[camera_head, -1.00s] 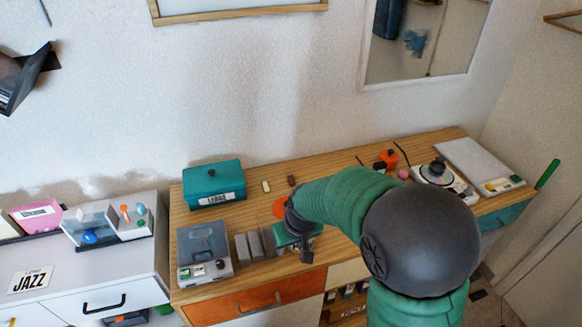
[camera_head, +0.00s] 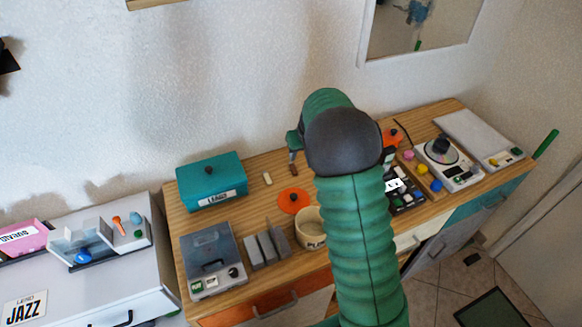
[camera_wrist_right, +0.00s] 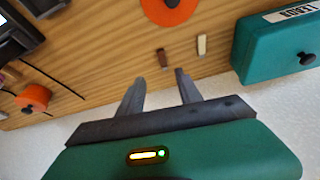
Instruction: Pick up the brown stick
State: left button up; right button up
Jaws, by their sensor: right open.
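The brown stick (camera_wrist_right: 162,58) is a short, small piece lying on the wooden tabletop in the right wrist view. A similar cream stick (camera_wrist_right: 201,45) lies beside it, to its right. My right gripper (camera_wrist_right: 158,76) is open, with nothing between its two grey fingers. The brown stick shows just beyond the gap between the fingertips, and no contact is visible. In the head view my right gripper (camera_head: 293,143) is at the back of the table, close to the brown stick, and the cream stick (camera_head: 267,178) is to its left. My left gripper is not in view.
A teal box (camera_head: 211,184) stands left of the sticks. An orange disc (camera_head: 294,200) and a cream bowl (camera_head: 309,232) are nearer the front. A grey clear-lidded box (camera_head: 208,254) is at front left. The wall rises behind the table. Wood around the sticks is clear.

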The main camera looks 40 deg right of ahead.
send_over(293, 167)
jog(key=s, duration=0.3)
jog(key=f, duration=0.5)
jog(key=a+f, duration=0.1)
jog(key=f, duration=0.2)
jog(key=shift+w, duration=0.15)
jog(key=p+x, duration=0.1)
jog(key=x, duration=0.2)
jog(key=shift+w+f, duration=0.35)
grip_shut()
